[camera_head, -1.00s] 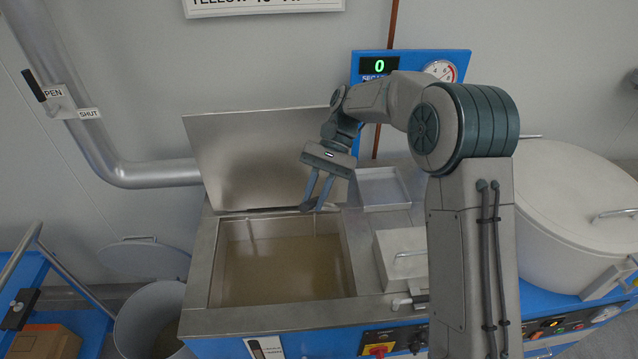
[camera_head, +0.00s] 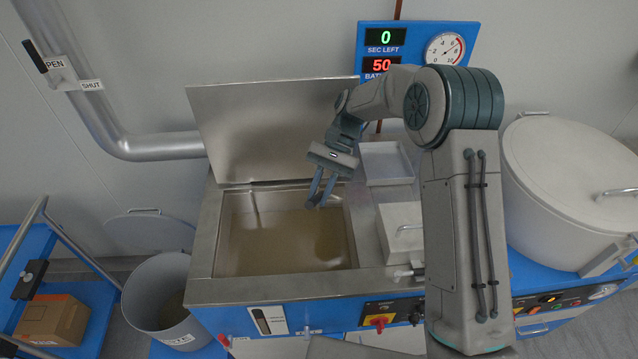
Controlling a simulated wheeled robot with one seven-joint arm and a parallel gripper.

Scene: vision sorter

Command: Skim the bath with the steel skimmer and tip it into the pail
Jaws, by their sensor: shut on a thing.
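The bath (camera_head: 214,235) is an open steel tank of murky brown liquid, with its steel lid (camera_head: 270,130) raised behind it. My gripper (camera_head: 318,204) points down over the back right part of the bath. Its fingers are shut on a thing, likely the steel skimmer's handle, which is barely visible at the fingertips. The skimmer's head cannot be made out; a darker patch shows in the liquid below the fingers. The grey pail (camera_head: 142,318) stands open on the left, lower than the bath, with a label on its front and its lid (camera_head: 150,232) behind.
A shallow steel tray (camera_head: 385,163) and a small lidded box (camera_head: 401,230) sit right of the bath. A large lidded drum (camera_head: 570,190) stands further right. A blue trolley with a cardboard box (camera_head: 52,322) is at far left. A display (camera_head: 400,50) reads 0 seconds left.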

